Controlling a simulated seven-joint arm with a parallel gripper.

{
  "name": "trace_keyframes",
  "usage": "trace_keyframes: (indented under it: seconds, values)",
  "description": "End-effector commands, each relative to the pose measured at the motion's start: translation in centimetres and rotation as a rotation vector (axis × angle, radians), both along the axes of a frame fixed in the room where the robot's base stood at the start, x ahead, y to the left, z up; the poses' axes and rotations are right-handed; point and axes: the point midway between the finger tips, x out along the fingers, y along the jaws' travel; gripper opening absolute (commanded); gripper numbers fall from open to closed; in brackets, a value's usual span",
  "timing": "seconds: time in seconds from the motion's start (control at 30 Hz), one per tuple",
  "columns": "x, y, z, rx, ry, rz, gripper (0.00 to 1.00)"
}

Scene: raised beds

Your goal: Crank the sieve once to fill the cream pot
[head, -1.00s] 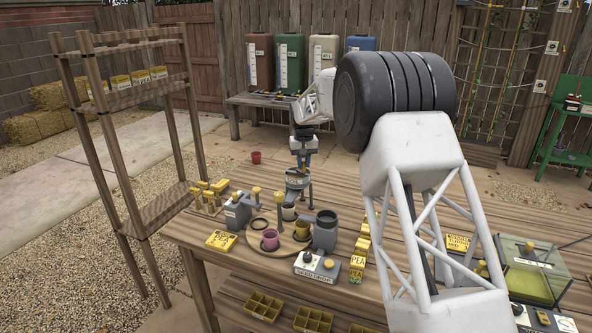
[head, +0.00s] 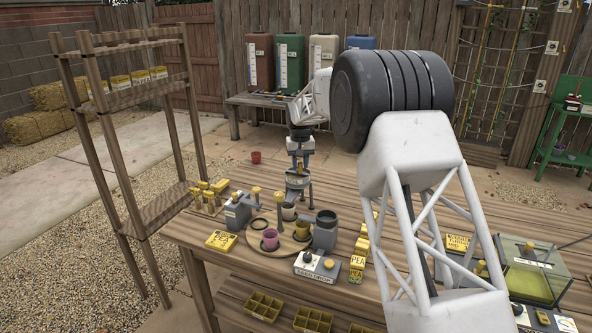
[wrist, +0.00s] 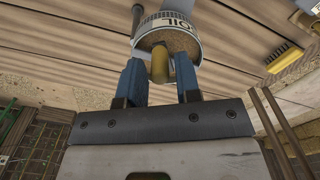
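The sieve is a grey drum (head: 297,181) with a soil label, standing behind the round wooden turntable (head: 257,247). In the wrist view the drum (wrist: 168,38) is near the top, with a short yellow crank knob (wrist: 159,66) pointing toward my gripper. My gripper (wrist: 160,78) is open; its blue fingers stand on either side of the knob with a gap at each side. In the head view my gripper (head: 300,160) points down just above the sieve. The cream pot (head: 288,212) stands on the turntable's far side, close to the sieve; its contents are unclear.
A seed drum box (head: 317,266) and yellow pea packets (head: 357,268) are in front. The table beyond the sieve looks clear.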

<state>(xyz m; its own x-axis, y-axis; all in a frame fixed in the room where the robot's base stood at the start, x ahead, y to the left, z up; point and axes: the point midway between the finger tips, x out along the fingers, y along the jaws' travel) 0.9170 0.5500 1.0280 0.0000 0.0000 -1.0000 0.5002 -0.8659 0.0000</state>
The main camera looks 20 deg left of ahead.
Motion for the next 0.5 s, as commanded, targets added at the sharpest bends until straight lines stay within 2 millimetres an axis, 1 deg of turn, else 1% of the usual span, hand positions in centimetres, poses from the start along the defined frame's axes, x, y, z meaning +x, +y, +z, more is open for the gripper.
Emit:
trace_keyframes:
  seconds: [0.03, 0.1, 0.5]
  values:
    - [0.01, -0.01, 0.00, 0.000, 0.000, 0.000, 0.39]
    - [0.01, -0.02, 0.00, 0.000, 0.000, 0.000, 0.47]
    - [0.02, -0.02, 0.29, 0.000, 0.000, 0.000, 0.47]
